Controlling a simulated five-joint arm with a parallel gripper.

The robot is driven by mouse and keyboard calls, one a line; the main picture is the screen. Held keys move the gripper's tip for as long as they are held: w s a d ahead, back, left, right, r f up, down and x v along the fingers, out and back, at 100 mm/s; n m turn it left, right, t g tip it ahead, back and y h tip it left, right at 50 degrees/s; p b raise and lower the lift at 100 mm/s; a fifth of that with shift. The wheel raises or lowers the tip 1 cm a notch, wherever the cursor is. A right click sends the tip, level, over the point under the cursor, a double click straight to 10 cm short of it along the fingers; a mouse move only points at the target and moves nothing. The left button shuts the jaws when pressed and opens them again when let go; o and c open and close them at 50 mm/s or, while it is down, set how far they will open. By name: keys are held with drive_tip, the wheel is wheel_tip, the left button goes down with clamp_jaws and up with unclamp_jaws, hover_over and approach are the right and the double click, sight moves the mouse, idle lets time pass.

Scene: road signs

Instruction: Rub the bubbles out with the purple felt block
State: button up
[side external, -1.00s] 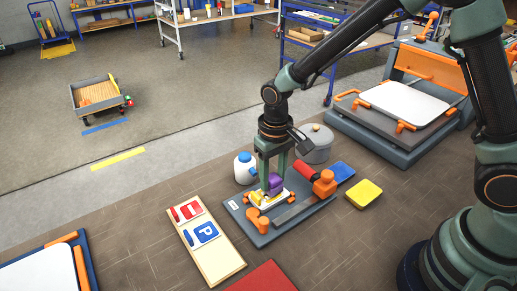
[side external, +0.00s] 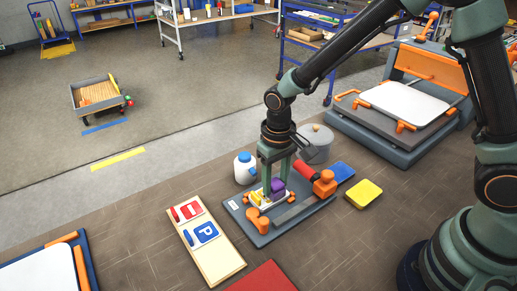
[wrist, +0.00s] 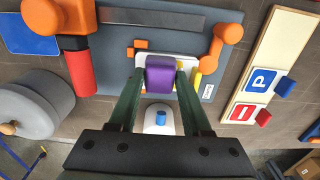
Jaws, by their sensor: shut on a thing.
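The purple felt block (side external: 278,187) is between the fingers of my gripper (side external: 273,190), which is shut on it. It also shows in the wrist view (wrist: 160,75) between the two green fingertips. The block is over a small white sign plate (side external: 285,200) on the grey work board (side external: 258,236); I cannot tell whether it touches the plate. A yellow part (wrist: 183,83) shows at the plate beside the block. Orange clamps (side external: 253,213) sit at the plate's edge. I cannot make out any bubbles; the block and fingers hide part of the plate.
A white bottle (side external: 245,170) and grey lidded pot (side external: 317,150) stand behind. A wooden board with signs (side external: 213,256) lies left. A yellow pad (side external: 363,194) lies right.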

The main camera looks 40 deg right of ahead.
drive_tip(key=shift+w, duration=0.85)
drive_tip(key=shift+s, duration=0.75)
drive_tip(key=shift+w, duration=0.3)
drive_tip(key=shift+r, duration=2.5)
